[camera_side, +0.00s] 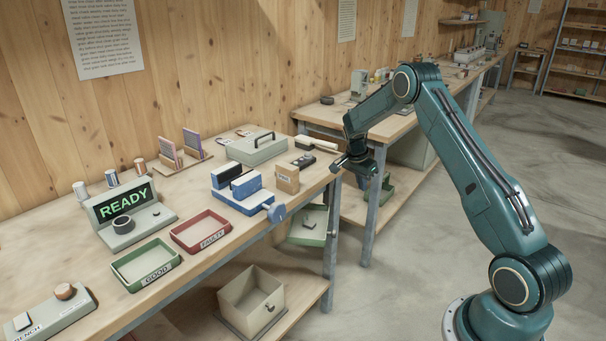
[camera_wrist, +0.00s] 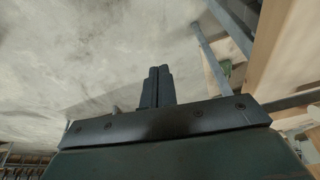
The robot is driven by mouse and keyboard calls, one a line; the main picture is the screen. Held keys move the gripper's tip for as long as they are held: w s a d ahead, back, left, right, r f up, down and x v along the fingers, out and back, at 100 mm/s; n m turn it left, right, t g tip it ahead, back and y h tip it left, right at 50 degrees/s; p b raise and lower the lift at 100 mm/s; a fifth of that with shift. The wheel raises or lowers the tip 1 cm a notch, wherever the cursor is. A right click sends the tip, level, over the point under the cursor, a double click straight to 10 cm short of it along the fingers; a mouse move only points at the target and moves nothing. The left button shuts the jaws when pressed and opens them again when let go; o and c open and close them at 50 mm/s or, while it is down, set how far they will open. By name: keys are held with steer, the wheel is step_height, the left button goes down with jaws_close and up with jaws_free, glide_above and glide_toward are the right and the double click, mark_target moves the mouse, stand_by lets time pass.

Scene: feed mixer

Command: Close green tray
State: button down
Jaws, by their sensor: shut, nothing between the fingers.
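A shallow green tray (camera_side: 146,263) labelled GOOD sits on the bench top at the lower left, empty. Below the bench's right end is a greenish open tray or drawer (camera_side: 307,226) with a dark item in it. Another green container (camera_side: 386,192) is partly hidden behind my wrist and the bench leg; a small green patch (camera_wrist: 226,67) also shows in the wrist view. My gripper (camera_side: 336,167) is beside the bench's right end, apart from all of these. In the wrist view its fingers (camera_wrist: 158,72) are together, with nothing between them.
A red tray (camera_side: 201,233) labelled FAULTY, a READY display (camera_side: 126,209), a blue vise (camera_side: 243,192) and a cardboard box (camera_side: 287,178) stand on the bench (camera_side: 77,254). A cream drawer box (camera_side: 252,301) is on the lower shelf. The floor (camera_side: 420,250) before the bench is clear.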

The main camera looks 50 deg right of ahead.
steer(key=s+a+r+n+t, duration=0.1)
steer(key=a+r+n, duration=0.4)
steer(key=a+r, duration=0.6)
steer(key=shift+a+r+t+y, duration=0.25)
steer(key=shift+r+t, duration=0.25)
steer(key=shift+r, duration=1.6)
steer(key=shift+d, duration=0.1)
steer(key=s+d+f+m+y, duration=0.1)
steer(key=d+f+m, duration=0.1)
steer(key=f+m, duration=0.3)
steer(key=s+d+f+m+t+y, duration=0.1)
steer(key=s+d+f+m+y, duration=0.1)
steer(key=f, duration=0.7)
steer(key=s+d+f+m+t+y, duration=0.1)
steer(key=d+f+m+y, duration=0.1)
steer(key=d+f+m, duration=0.2)
step_height(320, 180, down, 3)
steer(key=m, duration=0.3)
steer(key=shift+s+f+m, duration=0.2)
steer(key=shift+s+m, duration=0.05)
steer(key=shift+m, duration=0.05)
steer(key=shift+d+f, duration=0.1)
steer(key=shift+f, duration=0.05)
